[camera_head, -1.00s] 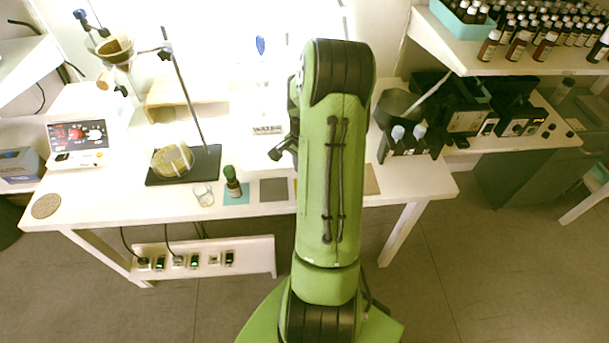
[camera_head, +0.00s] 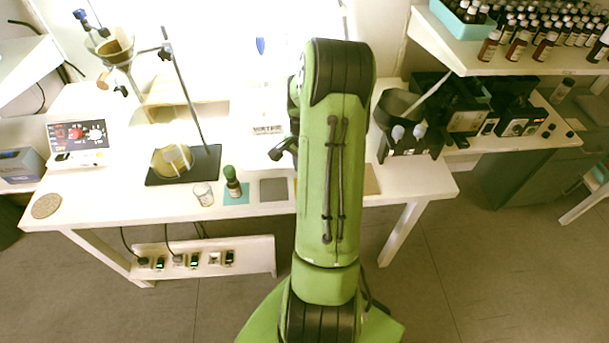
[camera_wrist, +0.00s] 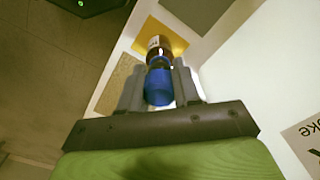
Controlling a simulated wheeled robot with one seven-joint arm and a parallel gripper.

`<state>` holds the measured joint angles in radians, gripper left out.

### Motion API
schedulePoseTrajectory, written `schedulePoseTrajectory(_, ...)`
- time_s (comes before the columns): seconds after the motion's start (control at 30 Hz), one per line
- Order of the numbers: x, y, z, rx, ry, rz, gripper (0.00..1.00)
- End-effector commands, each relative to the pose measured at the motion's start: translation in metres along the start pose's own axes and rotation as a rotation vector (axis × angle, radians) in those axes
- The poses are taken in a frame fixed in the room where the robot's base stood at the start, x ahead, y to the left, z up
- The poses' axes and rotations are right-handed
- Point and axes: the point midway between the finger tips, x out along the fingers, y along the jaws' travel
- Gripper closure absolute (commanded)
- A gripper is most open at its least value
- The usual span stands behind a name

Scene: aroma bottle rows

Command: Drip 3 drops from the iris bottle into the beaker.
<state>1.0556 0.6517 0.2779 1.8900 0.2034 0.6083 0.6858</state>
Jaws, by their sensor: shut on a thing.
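A brown bottle with a blue cap (camera_wrist: 158,87) is between the fingers of my gripper (camera_wrist: 160,75) in the wrist view, gripped at the cap. Its brown body points to a yellow mat (camera_wrist: 170,39); I cannot tell whether it touches the mat. Its label is too small to read, so I cannot tell if it is the iris bottle. In the head view my arm hides the gripper and this bottle. The small clear glass beaker (camera_head: 204,194) stands near the front edge of the table, left of a green-capped bottle (camera_head: 232,183) on a teal mat.
A grey mat (camera_head: 273,189) lies bare right of the teal one. A stand with a dark base (camera_head: 195,165) and a round dish rises behind the beaker. A white hotplate-like device (camera_head: 80,135) is at the left. Many small bottles fill the right shelf.

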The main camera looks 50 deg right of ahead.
Motion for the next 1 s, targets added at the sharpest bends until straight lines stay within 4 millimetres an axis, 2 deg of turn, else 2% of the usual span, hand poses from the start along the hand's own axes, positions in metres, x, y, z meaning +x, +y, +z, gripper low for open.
schedulePoseTrajectory(0.27, -0.005, 0.000, 0.000, 0.000, 0.000, 0.000, 0.76)
schedulePoseTrajectory(0.83, -0.086, 0.000, 0.000, 0.000, 0.002, -0.001, 0.76)
schedulePoseTrajectory(1.0, -0.088, 0.000, 0.000, 0.000, 0.000, 0.000, 0.76)
